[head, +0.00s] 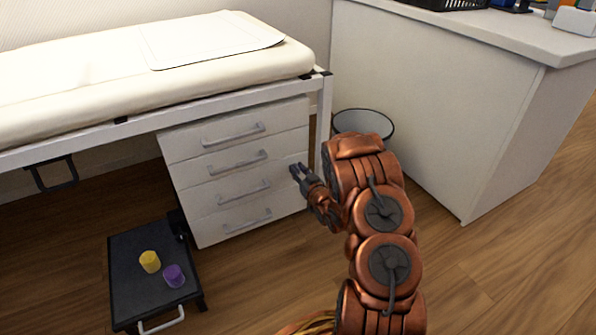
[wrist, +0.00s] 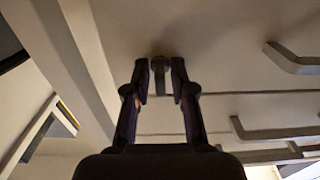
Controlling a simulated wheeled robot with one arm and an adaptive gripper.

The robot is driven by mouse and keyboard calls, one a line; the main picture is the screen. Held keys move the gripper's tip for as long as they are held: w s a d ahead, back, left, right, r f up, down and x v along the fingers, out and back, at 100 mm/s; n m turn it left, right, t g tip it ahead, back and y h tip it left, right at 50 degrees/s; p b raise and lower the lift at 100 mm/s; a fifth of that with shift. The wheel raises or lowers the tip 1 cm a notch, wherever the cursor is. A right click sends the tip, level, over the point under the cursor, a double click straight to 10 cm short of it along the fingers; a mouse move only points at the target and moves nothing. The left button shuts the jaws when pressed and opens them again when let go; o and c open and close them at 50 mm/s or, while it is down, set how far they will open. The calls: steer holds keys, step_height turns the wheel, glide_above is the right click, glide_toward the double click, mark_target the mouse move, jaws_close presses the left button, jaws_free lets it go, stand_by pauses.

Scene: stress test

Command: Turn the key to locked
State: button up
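The white drawer unit (head: 240,150) stands under the bed, with several grey bar handles on its front. In the head view my gripper (head: 298,172) is at the right side of this front, near the upper drawers. In the wrist view the two dark fingers of my gripper (wrist: 160,75) are apart and point at the drawer front. A small dark, rounded key (wrist: 160,66) shows between the fingertips, with what looks like a narrow gap on each side. Contact cannot be made out. In the head view the key is hidden or too small to see.
A padded bed (head: 90,75) lies above the drawers, and its white leg (head: 325,115) is close to my gripper. A bin (head: 365,122) and a white counter (head: 440,110) are to the right. A black step stool (head: 130,255) with a yellow cup (head: 150,262) and a purple cup (head: 174,276) stands lower left.

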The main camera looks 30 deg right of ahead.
jaws_close()
steer(key=shift+r+p, duration=0.15)
steer(key=shift+p, duration=0.45)
steer(key=shift+d+r+m+p, duration=0.1)
steer(key=shift+r+m+p, duration=0.1)
steer(key=shift+m+p, duration=0.65)
steer(key=m+p, duration=0.3)
steer(key=p, duration=0.3)
steer(key=shift+p, duration=0.4)
steer(key=m+p, duration=0.5)
steer(key=m, duration=0.1)
steer(key=m+p, duration=0.1)
steer(key=shift+f+m, duration=0.3)
steer(key=shift+m, duration=0.05)
steer(key=m, duration=0.5)
steer(key=shift+f+p, duration=0.1)
steer(key=shift+p, duration=0.25)
steer(key=shift+m, duration=0.4)
steer(key=shift+d, duration=0.1)
